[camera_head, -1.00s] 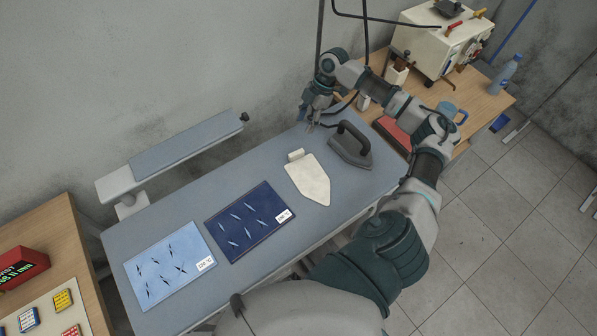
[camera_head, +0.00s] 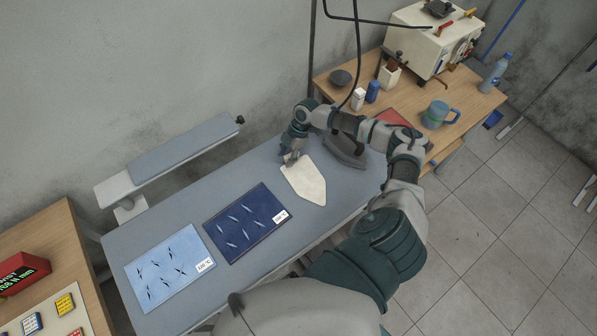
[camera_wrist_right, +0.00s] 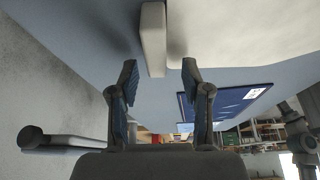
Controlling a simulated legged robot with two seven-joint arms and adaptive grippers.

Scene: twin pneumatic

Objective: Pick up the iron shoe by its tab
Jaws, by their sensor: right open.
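The iron shoe (camera_head: 306,181) is a cream, pointed plate lying on the blue-grey ironing board (camera_head: 232,178). My right gripper (camera_head: 288,158) is at the shoe's blunt, tabbed end, and it hides the tab in the head view. In the right wrist view, the tab (camera_wrist_right: 153,40) is a pale upright block between and just beyond the open fingertips (camera_wrist_right: 160,75). No contact between fingers and tab shows. The shoe's plate (camera_wrist_right: 225,30) spreads to the right of the tab there. The grey iron (camera_head: 345,150) stands beside the shoe, partly behind my right arm. My left gripper is not in view.
A dark blue cloth (camera_head: 247,224) and a light blue cloth (camera_head: 170,268) lie on the board, left of the shoe. A wooden table (camera_head: 345,83) at the back holds a mug (camera_head: 437,114), small containers and a cream machine (camera_head: 428,40). A black hose hangs near my arm.

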